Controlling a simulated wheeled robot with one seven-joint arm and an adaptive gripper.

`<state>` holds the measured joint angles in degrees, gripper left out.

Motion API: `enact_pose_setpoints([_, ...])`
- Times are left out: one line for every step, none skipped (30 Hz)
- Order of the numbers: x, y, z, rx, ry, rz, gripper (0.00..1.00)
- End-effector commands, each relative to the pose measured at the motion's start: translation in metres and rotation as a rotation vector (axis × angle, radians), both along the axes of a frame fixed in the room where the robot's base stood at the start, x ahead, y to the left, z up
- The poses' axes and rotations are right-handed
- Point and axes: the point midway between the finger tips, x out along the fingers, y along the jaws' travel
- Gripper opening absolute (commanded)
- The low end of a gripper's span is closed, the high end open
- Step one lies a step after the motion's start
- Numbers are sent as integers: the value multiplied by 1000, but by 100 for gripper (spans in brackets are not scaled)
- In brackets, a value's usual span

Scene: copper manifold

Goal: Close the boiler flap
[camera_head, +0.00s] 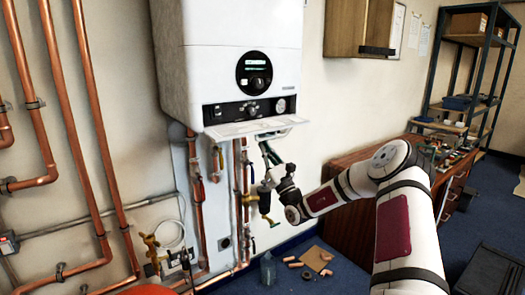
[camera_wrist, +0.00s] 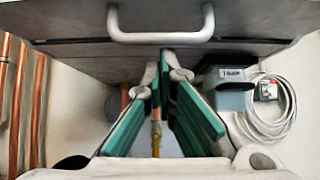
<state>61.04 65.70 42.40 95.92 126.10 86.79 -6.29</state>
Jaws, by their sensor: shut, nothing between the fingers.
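The white boiler (camera_head: 230,60) hangs on the wall in the head view. Its flap (camera_head: 250,128) sticks out almost level below the control panel, so it stands open. My gripper (camera_head: 268,150) is just under the flap's right part, pointing up. In the wrist view, my gripper's green fingers (camera_wrist: 162,62) come together at their tips with nothing between them. A dark grey panel with a pale bar handle (camera_wrist: 160,28) lies just beyond the tips; it appears to be the flap. I cannot tell whether the tips touch it.
Copper pipes (camera_head: 88,120) run up the wall at left, with more pipes and valves below the boiler. A wooden bench (camera_head: 350,215) stands at right, with a shelf rack (camera_head: 470,70) behind it.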

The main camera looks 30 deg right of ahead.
Motion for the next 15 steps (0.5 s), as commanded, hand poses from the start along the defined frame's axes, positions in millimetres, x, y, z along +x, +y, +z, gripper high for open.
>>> enact_pose_setpoints([0,0,0,0,0,0,0])
enact_pose_setpoints([0,0,0,0,0,0,0])
enact_pose_setpoints([0,0,0,0,0,0,0])
enact_pose_setpoints([0,0,0,0,0,0,0])
enact_pose_setpoints([0,0,0,0,0,0,0])
enact_pose_setpoints([0,0,0,0,0,0,0])
enact_pose_setpoints([0,0,0,0,0,0,0])
enact_pose_setpoints([0,0,0,0,1,0,0])
enact_pose_setpoints([0,0,0,0,2,0,0])
enact_pose_setpoints([0,0,0,0,4,0,0])
enact_pose_setpoints([-1,0,0,0,6,0,0])
enact_pose_setpoints([-1,0,1,0,10,0,0])
enact_pose_setpoints([-2,-1,1,-1,15,0,0])
enact_pose_setpoints([-2,-1,2,-1,20,0,0])
enact_pose_setpoints([-3,-1,3,-1,29,0,0])
